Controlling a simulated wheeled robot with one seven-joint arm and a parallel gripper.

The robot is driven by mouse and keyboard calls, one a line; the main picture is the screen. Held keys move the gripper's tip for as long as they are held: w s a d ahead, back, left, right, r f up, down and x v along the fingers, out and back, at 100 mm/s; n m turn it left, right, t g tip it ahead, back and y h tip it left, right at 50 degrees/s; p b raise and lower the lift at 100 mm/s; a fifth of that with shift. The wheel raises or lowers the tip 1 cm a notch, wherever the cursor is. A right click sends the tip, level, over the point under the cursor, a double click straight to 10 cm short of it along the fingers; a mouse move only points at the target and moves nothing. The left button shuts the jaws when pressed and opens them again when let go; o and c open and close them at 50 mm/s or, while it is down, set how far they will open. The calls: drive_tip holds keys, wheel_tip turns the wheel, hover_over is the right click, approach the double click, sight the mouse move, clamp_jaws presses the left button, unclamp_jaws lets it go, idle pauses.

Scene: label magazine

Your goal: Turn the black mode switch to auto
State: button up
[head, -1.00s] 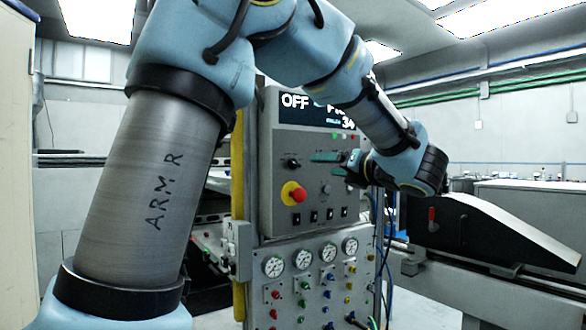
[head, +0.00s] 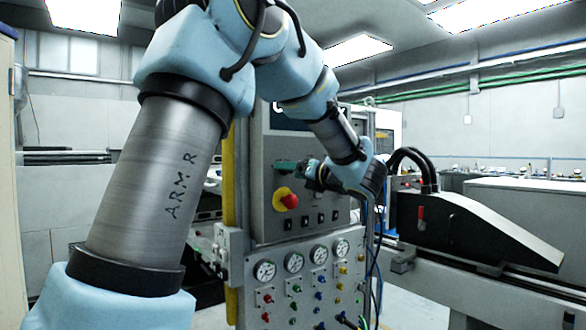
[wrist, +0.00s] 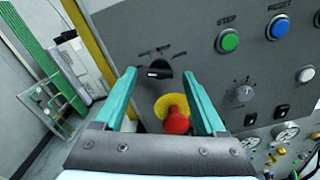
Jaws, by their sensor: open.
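The black mode switch (wrist: 158,68) is a round knob with a white mark on the grey control panel (wrist: 210,65), with small labels above it too small to read. In the wrist view it shows between the tips of my gripper's two teal fingers (wrist: 160,73). The fingers are apart, one on each side of the knob; I cannot tell how much gap is left to the panel. In the head view my gripper (head: 288,167) is in front of the panel's left part and hides the switch.
A red emergency stop button (wrist: 175,121) on a yellow disc sits just below the switch, close to the fingers. Green (wrist: 229,41) and blue (wrist: 279,27) push buttons and a small grey knob (wrist: 244,92) are to the right. A yellow post (head: 228,185) stands at the panel's left edge.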

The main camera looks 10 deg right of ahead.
drive_tip(key=shift+c, duration=0.2)
clamp_jaws()
idle(0.4)
